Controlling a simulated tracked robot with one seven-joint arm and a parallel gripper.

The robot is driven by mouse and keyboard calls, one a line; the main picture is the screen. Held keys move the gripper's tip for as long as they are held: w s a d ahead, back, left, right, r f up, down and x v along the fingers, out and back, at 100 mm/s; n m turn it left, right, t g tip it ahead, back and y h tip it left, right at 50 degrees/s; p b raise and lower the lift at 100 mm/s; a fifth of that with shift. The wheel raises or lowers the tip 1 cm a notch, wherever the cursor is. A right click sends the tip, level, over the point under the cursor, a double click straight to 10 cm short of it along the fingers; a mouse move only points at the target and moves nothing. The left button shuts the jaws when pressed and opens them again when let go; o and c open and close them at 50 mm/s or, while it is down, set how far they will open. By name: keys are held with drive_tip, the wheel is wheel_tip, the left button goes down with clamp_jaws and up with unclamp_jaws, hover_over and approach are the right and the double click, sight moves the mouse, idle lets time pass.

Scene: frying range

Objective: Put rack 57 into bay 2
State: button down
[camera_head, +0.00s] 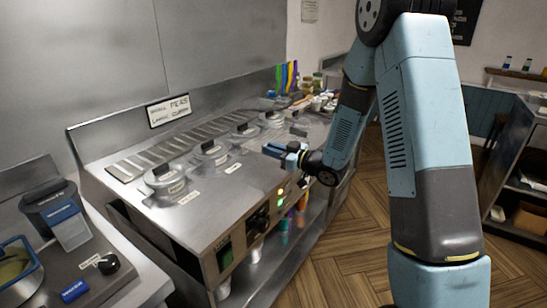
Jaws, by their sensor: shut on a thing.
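My gripper (277,150) is over the right front part of the steel range (225,195), near its front edge. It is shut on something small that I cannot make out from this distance. Round silver lids with dark handles stand in a row along the range top: a front-left one (165,180), a middle one (209,152) and one further back (244,131). Small white labels lie beside them, too small to read. I cannot pick out rack 57 or a number 2 on any bay.
A sign (169,110) stands on the range's back ledge. Lit knobs and switches (258,220) are on the front panel. Jars and coloured utensils (287,78) crowd the far end. The wooden floor (345,240) is clear.

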drive_tip(key=shift+w+d+f, duration=0.25)
drive_tip(key=shift+w+f, duration=0.05)
drive_tip(key=shift+f, duration=0.05)
wheel_tip(320, 180, down, 3)
drive_tip(key=shift+w+f, duration=0.1)
drive_tip(key=shift+w, duration=0.05)
drive_tip(key=c, duration=1.1)
unclamp_jaws()
